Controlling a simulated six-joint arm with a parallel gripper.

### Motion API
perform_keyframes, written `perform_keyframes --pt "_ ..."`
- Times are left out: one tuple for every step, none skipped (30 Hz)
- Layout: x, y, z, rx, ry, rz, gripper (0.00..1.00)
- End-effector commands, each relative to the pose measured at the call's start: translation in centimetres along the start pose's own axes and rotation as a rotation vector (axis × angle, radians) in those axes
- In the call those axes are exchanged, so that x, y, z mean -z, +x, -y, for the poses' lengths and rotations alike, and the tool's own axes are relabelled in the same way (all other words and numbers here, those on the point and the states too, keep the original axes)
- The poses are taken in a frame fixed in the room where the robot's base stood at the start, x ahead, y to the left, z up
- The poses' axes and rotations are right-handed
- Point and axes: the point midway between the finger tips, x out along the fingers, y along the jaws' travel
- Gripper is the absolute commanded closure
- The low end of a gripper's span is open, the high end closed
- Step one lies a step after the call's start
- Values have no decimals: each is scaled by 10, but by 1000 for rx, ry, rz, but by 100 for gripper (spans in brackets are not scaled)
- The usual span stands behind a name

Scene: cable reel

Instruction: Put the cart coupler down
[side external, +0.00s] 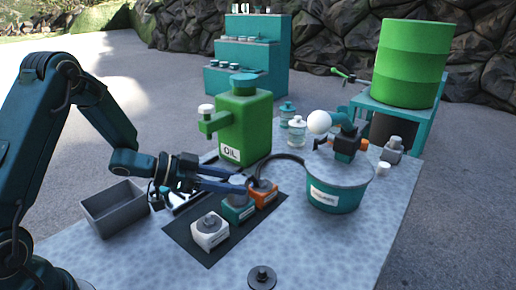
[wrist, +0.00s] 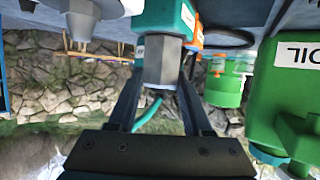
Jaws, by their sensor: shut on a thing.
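Three coupler blocks stand in a row on a dark mat (side external: 187,237): a white one (side external: 210,231), a teal one (side external: 238,209) and an orange one (side external: 263,192). My gripper (side external: 246,184) is at the teal block. In the wrist view, my gripper (wrist: 160,82) has its fingers on both sides of the grey hexagonal top (wrist: 163,62) of the teal block (wrist: 168,17). The block looks upright and at or very near the mat; I cannot tell whether it touches. The labels are too small to read, so I cannot confirm which is the cart coupler.
A green oil can (side external: 243,125) stands behind the mat. A teal reel drum (side external: 332,198) is to the right, with a dark hose (side external: 285,157) near the orange block. A grey open bin (side external: 115,208) lies left. A dark round knob (side external: 262,278) is at the front.

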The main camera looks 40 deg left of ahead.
Motion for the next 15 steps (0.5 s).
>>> perform_keyframes --pt "-2 1 0 0 -1 0 100" --pt "-2 1 0 0 0 0 46" --pt "-2 1 0 0 0 0 31" --pt "-2 1 0 0 0 0 20" --pt "-2 1 0 0 0 0 20" --pt "-2 1 0 0 0 0 20" --pt "-2 1 0 0 0 0 20" --pt "-2 1 0 0 0 0 20" --pt "-2 1 0 0 0 0 20" --pt "-2 1 0 0 0 0 20" --pt "-2 1 0 0 0 0 20" --pt "-2 1 0 0 0 0 20" --pt "-1 0 0 0 0 0 20" --pt "-1 0 0 0 0 0 20" --pt "0 0 0 1 1 0 20"
